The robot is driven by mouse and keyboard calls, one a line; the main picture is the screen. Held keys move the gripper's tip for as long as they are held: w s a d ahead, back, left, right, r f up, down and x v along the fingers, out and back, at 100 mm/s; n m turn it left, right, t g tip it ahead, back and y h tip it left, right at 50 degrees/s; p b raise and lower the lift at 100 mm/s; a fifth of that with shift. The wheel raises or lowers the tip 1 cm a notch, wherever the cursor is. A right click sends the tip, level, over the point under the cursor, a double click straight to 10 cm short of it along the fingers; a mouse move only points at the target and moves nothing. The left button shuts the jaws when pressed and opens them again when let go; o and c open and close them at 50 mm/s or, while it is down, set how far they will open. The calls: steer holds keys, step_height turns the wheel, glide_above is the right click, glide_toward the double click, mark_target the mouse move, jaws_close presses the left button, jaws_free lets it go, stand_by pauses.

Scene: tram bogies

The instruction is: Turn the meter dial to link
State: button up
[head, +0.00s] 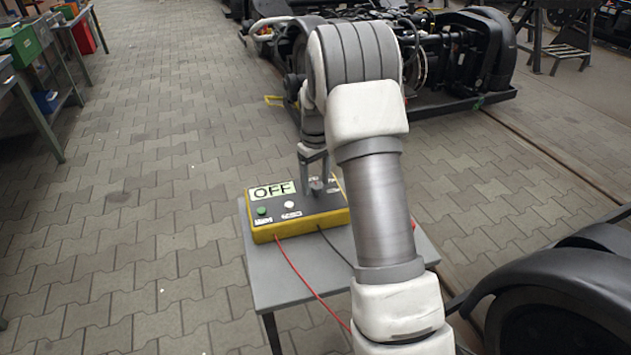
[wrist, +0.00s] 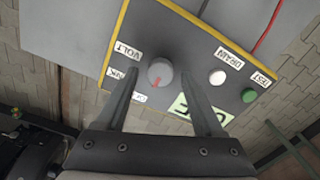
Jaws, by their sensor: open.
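The meter (head: 300,222) is a yellow-edged box with a dark face on a small grey table. Its display (head: 272,190) reads OFF. The round grey dial (wrist: 160,72) has a red mark pointing down and slightly left in the wrist view, towards a small label that seems to read OFF. The VOLT label (wrist: 128,50) and a partly hidden label ending in NK (wrist: 117,73) lie left of the dial. My gripper (head: 314,172) is open over the meter, with one finger on each side of the dial in the wrist view. Contact cannot be told.
A white button (wrist: 217,77) and a green button (wrist: 249,95) sit beside the dial, near DRAIN and TEST labels. A red cable (head: 295,270) and a dark cable leave the meter. A black bogie (head: 455,50) stands behind.

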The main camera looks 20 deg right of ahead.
jaws_close()
steer(key=shift+r+m+p, duration=0.1)
steer(key=shift+m+p, duration=0.2)
steer(key=m+p, duration=0.3)
steer(key=shift+r, duration=0.1)
steer(key=m+p, duration=0.2)
steer(key=m, duration=0.3)
steer(key=shift+d+p, duration=0.15)
steer(key=shift+p, duration=0.15)
steer(key=shift+f, duration=0.2)
stand_by(0.4)
jaws_free()
